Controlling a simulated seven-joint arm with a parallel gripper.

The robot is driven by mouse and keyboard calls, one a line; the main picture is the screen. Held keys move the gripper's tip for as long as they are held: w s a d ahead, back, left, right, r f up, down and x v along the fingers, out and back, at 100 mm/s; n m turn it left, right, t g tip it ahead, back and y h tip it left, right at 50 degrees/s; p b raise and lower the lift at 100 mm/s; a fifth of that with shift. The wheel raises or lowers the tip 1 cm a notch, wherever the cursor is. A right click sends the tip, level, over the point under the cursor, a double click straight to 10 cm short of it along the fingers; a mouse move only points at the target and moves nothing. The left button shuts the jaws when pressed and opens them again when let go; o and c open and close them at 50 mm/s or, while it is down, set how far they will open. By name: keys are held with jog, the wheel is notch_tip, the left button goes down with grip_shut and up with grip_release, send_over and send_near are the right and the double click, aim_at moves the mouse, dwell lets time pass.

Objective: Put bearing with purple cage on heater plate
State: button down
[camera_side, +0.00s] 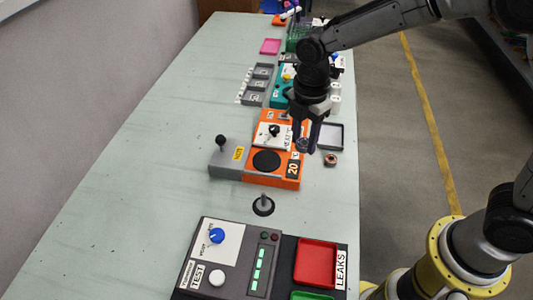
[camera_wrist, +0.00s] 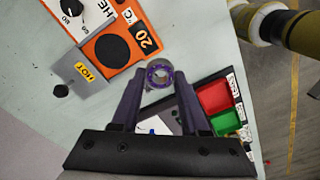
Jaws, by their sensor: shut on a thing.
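My gripper (camera_side: 307,142) is shut on the bearing with the purple cage (camera_wrist: 159,74). The wrist view shows the ring between the fingertips (camera_wrist: 158,90), its purple cage facing the camera. In the side view the bearing (camera_side: 302,145) is small and partly covered by the fingers. The heater is an orange box with a round black heater plate (camera_side: 267,161), which also shows in the wrist view (camera_wrist: 112,50). The plate is bare. The held bearing is apart from the plate, to its right in the side view.
Another bearing (camera_side: 331,159) with a brownish middle lies right of the heater, near a grey tray (camera_side: 331,136). A grey block marked HOT (camera_side: 230,156) adjoins the heater. A post on a black base (camera_side: 263,204) and a test box (camera_side: 225,262) stand nearer. The table's left side is clear.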

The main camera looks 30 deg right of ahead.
jog(key=w+a+f, duration=0.2)
jog(key=w+f, duration=0.1)
jog(key=w, duration=0.2)
send_over(266, 160)
jog(key=s, duration=0.1)
notch_tip(266, 160, down, 4)
jog(key=shift+d+f, duration=0.15)
jog(key=shift+w+f, duration=0.45)
jog(key=shift+f, duration=1.6)
jog(key=shift+f, duration=0.15)
jog(key=shift+c, duration=2.1)
grip_release()
